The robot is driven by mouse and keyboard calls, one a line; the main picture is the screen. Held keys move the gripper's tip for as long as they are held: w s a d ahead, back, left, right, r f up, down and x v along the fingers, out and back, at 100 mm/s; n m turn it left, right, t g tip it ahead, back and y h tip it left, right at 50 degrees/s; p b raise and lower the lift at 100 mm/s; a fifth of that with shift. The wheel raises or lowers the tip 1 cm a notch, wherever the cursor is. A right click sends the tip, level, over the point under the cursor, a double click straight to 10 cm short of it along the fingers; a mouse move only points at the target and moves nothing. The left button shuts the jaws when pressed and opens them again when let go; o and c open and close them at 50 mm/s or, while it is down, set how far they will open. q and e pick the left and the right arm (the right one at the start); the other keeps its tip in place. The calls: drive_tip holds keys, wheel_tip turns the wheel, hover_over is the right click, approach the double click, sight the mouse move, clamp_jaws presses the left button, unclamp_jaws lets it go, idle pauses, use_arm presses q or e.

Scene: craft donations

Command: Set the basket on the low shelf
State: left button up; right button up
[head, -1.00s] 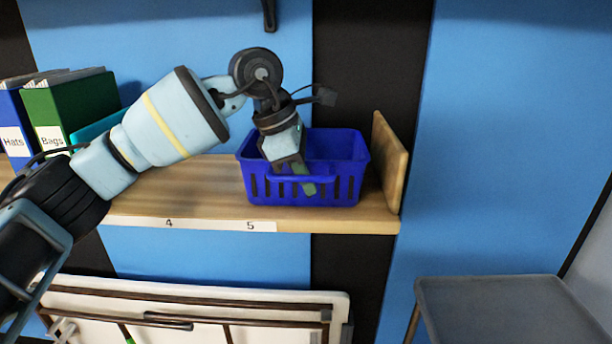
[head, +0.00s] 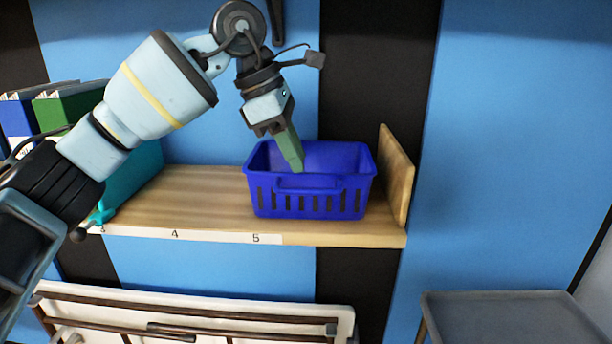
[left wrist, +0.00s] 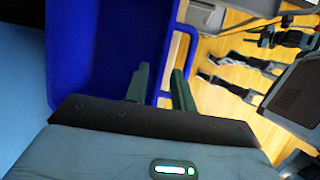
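The blue plastic basket (head: 310,200) stands upright on the right end of the wooden shelf (head: 200,200), by the number 5 label. My left gripper (head: 295,163) points down at the basket's near rim from above. In the left wrist view its two green fingers (left wrist: 158,86) are apart, with the near wall of the basket (left wrist: 95,60) by the gap between them. They hold nothing that I can see. The basket looks empty where its inside shows. My right gripper is in neither view.
A wooden end board (head: 396,175) stands just right of the basket. Binders (head: 70,105) stand at the shelf's left, partly behind my left arm. A folded white item (head: 190,315) is below the shelf. A grey-topped stand (head: 510,315) is at lower right.

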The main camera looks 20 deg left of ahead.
use_arm(q)
drive_tip(key=shift+v, duration=2.1)
drive_tip(key=shift+s+f, duration=0.1)
drive_tip(key=shift+f, duration=0.05)
